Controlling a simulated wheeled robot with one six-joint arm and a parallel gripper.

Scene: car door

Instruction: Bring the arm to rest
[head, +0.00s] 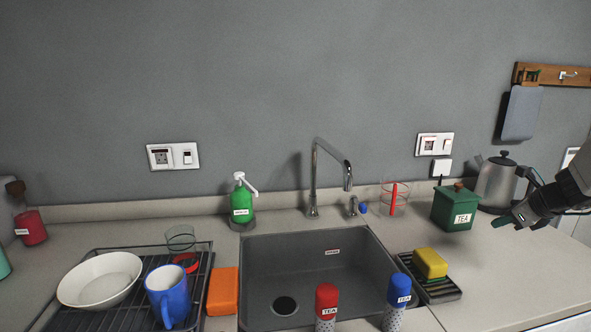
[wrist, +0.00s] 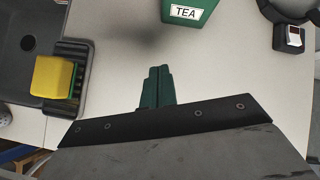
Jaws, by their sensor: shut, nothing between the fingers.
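My gripper (head: 509,221) is at the right side in the head view, above the counter and just right of the green tea box (head: 455,207). In the wrist view my gripper (wrist: 157,72) shows with its dark green fingers together and nothing between them. The box labelled TEA (wrist: 189,10) is ahead of the fingertips and apart from them. My arm comes in from the right edge of the head view.
A kettle (head: 497,182) stands behind my gripper. A yellow sponge (head: 430,263) sits on a black tray (head: 441,291) beside the sink (head: 350,245). Two TEA-labelled shakers stand in front. Bare counter (head: 510,290) lies below my gripper.

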